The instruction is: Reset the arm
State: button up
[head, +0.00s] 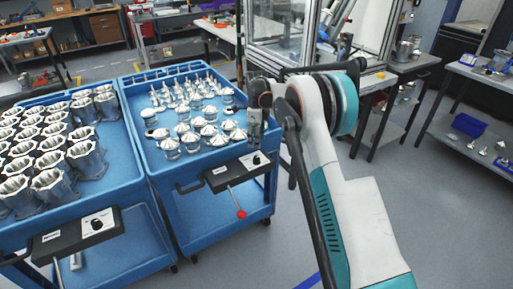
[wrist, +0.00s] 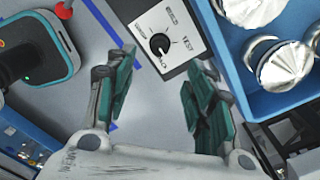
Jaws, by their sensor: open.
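My gripper (head: 256,127) hangs at the front right corner of the right-hand blue cart (head: 172,187), above the cart's control box. In the wrist view my gripper (wrist: 158,100) has its two green-padded fingers spread apart, with nothing between them. My white and teal arm runs from the lower right of the head view up to a bent joint and then left to the gripper. The control box (head: 237,171) has a dial and a lever with a red knob (head: 241,214). In the wrist view the box (wrist: 172,40) lies beyond the fingertips.
Silver cone-topped parts (head: 190,142) stand on the right-hand cart, close to my gripper. The left-hand cart (head: 100,203) holds many open silver housings (head: 50,183). A glass-walled machine (head: 285,30) stands behind. A table (head: 468,140) with a blue bin (head: 469,125) is at right. Grey floor is clear between.

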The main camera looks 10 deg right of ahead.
jog(key=shift+r, duration=0.9)
jog(key=shift+r, duration=0.1)
jog(key=s+r+n+t, duration=0.3)
jog(key=s+r+n, duration=0.8)
jog(key=s+r, duration=0.9)
jog(key=s+r+n+t, duration=0.25)
jog(key=s+n, duration=0.35)
jog(key=s, duration=0.8)
jog(key=s+f+n+t, duration=0.1)
jog(key=s+f+n, duration=0.1)
jog(key=s, duration=0.4)
jog(key=s+f+n, duration=0.3)
jog(key=s+n, duration=0.1)
jog(key=s, duration=0.3)
jog(key=shift+s+f+n+t, duration=0.3)
jog(key=shift+t, duration=0.05)
jog(key=shift+c, duration=0.6)
